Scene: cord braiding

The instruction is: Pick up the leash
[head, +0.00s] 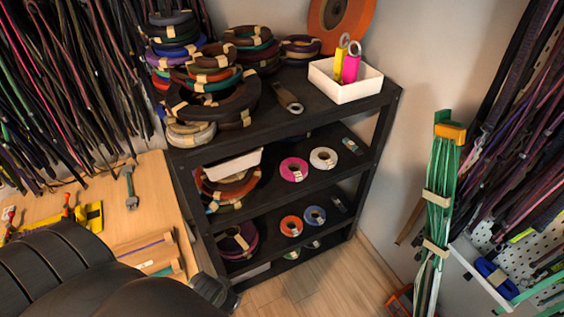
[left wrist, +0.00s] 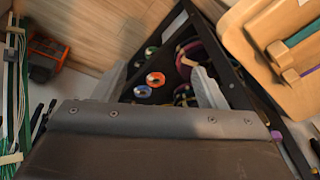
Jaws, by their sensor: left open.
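No single item stands out as the leash, and I cannot tell which of the many cords it is. Dark and coloured cords (head: 75,80) hang at the upper left, and more straps (head: 490,160) hang at the right. Coiled cords with pale bands (head: 215,100) are stacked on the top shelf. A green cord bundle (head: 440,205) hangs at the right, and it also shows at the left edge of the left wrist view (left wrist: 12,100). In the left wrist view my left gripper (left wrist: 163,82) is open, its grey fingers apart with nothing between them. My right gripper is not in view.
A black shelf unit (head: 290,129) holds a white box (head: 322,84) with a yellow and a pink item, plus small rolls (head: 293,170) lower down. A wooden workbench (head: 155,195) with tools stands at the left. Wooden floor (head: 290,290) lies clear before the shelf.

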